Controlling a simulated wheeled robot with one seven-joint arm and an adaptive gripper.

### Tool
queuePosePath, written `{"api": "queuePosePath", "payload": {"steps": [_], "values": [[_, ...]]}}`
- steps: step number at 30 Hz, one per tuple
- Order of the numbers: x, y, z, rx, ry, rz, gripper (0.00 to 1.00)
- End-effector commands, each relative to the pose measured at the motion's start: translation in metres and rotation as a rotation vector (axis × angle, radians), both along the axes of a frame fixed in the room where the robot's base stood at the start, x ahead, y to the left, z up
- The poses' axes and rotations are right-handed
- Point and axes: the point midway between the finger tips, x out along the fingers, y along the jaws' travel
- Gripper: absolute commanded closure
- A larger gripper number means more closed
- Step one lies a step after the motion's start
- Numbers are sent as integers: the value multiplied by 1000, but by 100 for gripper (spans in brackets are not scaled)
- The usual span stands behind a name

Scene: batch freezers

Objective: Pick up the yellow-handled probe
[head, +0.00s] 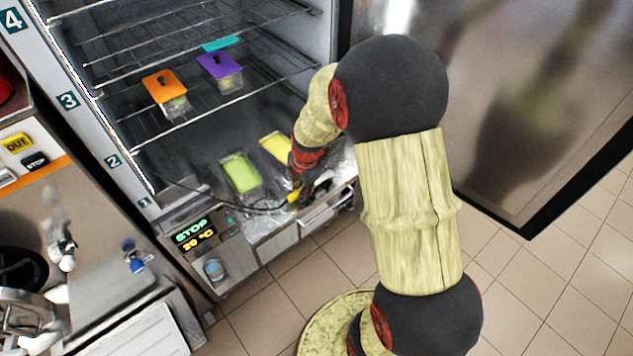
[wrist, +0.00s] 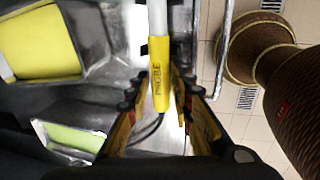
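The yellow-handled probe (wrist: 160,78) lies between the fingers of my gripper (wrist: 159,58) in the wrist view. Its pale shaft points up the picture and a black cable trails from the handle's lower end. In the head view, the yellow handle (head: 293,196) shows small beside my gripper (head: 299,190), at the front edge of the cabinet's bottom. The rest of the probe is mostly hidden there.
Containers with a green lid (head: 241,172) and a yellow lid (head: 276,149) stand low in the cabinet, left of my gripper. Orange-lidded (head: 165,86) and purple-lidded (head: 219,65) containers sit on a wire shelf above. The open door (head: 520,90) is at right. A counter (head: 110,270) is at lower left.

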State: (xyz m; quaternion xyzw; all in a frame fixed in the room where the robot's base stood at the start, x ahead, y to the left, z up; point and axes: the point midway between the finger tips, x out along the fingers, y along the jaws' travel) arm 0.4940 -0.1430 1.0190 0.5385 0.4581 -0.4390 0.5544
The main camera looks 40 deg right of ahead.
Motion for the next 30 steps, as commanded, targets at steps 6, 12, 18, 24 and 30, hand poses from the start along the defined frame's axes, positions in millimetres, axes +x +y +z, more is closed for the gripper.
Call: {"api": "queuePosePath", "payload": {"steps": [6,12,18,24,30], "values": [[0,0,0,0,0,0,92],[0,0,0,0,0,0,100],[0,0,0,0,0,0,100],[0,0,0,0,-1,0,100],[1,0,4,-1,-2,0,100]]}}
